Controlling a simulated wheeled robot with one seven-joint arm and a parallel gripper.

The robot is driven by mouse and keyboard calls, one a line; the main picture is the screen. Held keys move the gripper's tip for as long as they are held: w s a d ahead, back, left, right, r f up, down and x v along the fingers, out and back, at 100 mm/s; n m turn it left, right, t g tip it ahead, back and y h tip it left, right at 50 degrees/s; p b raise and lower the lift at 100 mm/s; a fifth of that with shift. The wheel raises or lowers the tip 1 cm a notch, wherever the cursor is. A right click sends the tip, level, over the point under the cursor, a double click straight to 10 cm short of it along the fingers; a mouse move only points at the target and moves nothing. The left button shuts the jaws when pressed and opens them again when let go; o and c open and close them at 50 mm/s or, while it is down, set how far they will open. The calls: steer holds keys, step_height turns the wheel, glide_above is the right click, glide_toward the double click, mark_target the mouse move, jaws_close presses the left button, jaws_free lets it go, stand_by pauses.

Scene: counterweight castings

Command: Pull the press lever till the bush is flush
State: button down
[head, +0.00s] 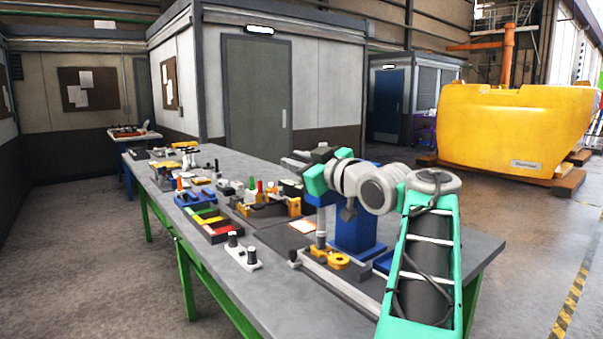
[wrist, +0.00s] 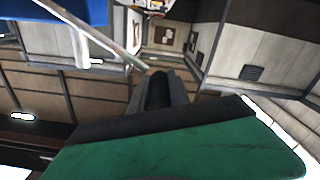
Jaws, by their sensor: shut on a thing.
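The blue press (head: 357,232) stands near the table's right end, partly behind my arm. Its grey ram (head: 321,232) points down over a yellow casting (head: 328,260). The bush is too small to make out, so I cannot tell how it sits. My gripper (head: 294,160) is up at the press's upper left in the head view. In the wrist view my gripper (wrist: 158,88) is shut around a dark knob. The press lever's pale rod (wrist: 110,42) runs from beside the blue press body (wrist: 62,10) towards the fingertips. The lever is mostly hidden in the head view.
The grey table (head: 225,280) carries a tray with coloured compartments (head: 215,225), a white block with two dark posts (head: 242,252) and several small parts. A large yellow counterweight (head: 510,130) stands on timber behind, right. Floor is clear at the left.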

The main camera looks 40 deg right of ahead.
steer(key=shift+a+f, duration=0.1)
steer(key=shift+f, duration=0.75)
steer(key=c, duration=1.3)
jaws_free()
steer(key=shift+a, duration=0.15)
steer(key=shift+o, duration=0.2)
steer(key=shift+d, duration=0.2)
steer(key=shift+s, duration=0.2)
steer(key=s+r, duration=0.1)
steer(key=s, duration=0.6)
steer(key=shift+s+a+b, duration=0.25)
steer(key=shift+b, duration=0.15)
